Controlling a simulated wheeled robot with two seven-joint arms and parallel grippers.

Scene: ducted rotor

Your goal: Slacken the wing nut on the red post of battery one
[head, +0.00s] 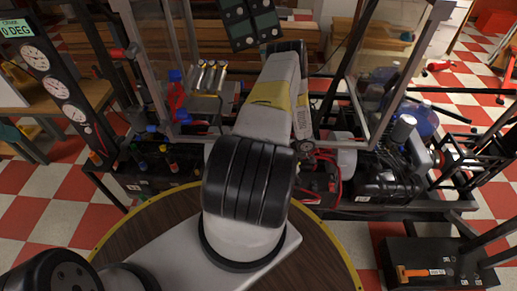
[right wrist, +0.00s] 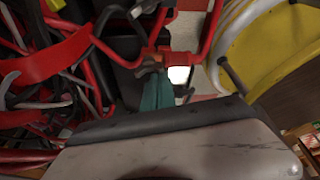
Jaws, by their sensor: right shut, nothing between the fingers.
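My right gripper (right wrist: 150,70) shows in the right wrist view as teal fingers, shut with nothing between them. Its tips are close to a red-orange terminal piece (right wrist: 156,54) with red cables running from it. A wing nut cannot be made out clearly there, and I cannot tell whether the fingertips touch anything. In the head view a black battery-like box (head: 319,182) with red leads sits on the low frame, right of my arm. My arm hides much of that area, and the right gripper cannot be made out there. My left gripper is not in view.
Red and black cables (right wrist: 35,85) crowd the left of the wrist view. In the head view, gauges (head: 60,87) stand at left and clear panels (head: 395,50) rise behind. A black box with an orange-handled tool (head: 415,272) sits at lower right.

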